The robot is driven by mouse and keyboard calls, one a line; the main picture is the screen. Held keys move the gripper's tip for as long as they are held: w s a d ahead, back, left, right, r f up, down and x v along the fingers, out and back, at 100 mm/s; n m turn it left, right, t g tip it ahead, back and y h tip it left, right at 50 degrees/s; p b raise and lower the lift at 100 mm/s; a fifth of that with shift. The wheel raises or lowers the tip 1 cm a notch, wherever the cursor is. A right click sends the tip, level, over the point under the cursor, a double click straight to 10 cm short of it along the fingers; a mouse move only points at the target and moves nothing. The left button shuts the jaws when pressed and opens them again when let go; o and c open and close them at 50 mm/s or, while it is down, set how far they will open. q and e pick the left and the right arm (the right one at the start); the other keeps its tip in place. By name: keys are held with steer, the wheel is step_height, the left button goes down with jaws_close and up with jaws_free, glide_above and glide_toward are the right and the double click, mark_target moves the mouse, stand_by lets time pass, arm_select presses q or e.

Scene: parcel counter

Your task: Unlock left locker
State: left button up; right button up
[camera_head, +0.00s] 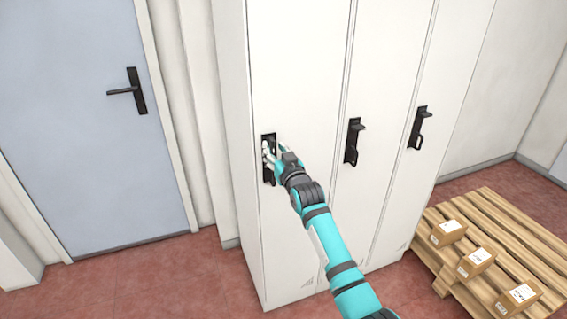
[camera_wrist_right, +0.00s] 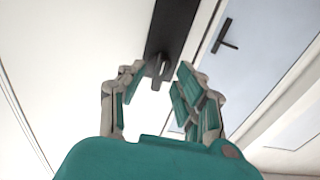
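The left locker door (camera_head: 294,235) is white and stands closed at the left end of a row of lockers. Its black lock plate (camera_head: 268,180) is partly hidden behind my right gripper (camera_head: 271,151). In the right wrist view the black lock plate (camera_wrist_right: 178,30) has a small dark knob or latch (camera_wrist_right: 159,66) at its lower end. My right gripper (camera_wrist_right: 157,80) is open there, with its fingers on either side of the knob and a gap between them. I cannot tell whether a finger touches it. My left gripper is not in view.
The middle locker's black handle (camera_head: 353,141) and the right locker's handle (camera_head: 418,128) are to the right. A wooden pallet (camera_head: 507,222) with cardboard boxes (camera_head: 447,233) lies on the floor at right. A blue door (camera_head: 75,130) is at left. Red floor is clear in front of it.

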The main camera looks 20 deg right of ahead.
steer(key=s, duration=1)
steer(key=shift+s+d, duration=0.15)
steer(key=shift+d, duration=0.05)
steer(key=s+a+f+g, duration=0.1)
steer(key=s+f+g, duration=0.25)
steer(key=f, duration=1.25)
steer(key=s+f+g, duration=0.3)
steer(key=s+f, duration=0.2)
steer(key=f, duration=1.1)
steer(key=s+f+n+g, duration=0.1)
steer(key=s+f+g, duration=0.4)
steer(key=s+f, duration=1.35)
steer(key=s+f+g, duration=0.2)
steer(key=s+f, duration=0.4)
steer(key=s, duration=0.9)
steer(key=s+d+f+n+g, duration=0.1)
steer(key=s+f+g, duration=0.2)
steer(key=s+f, duration=0.4)
steer(key=s, duration=0.9)
steer(key=shift+s+d+f+h, duration=0.15)
steer(key=shift+s+d+h, duration=0.1)
steer(key=shift+s+h, duration=0.05)
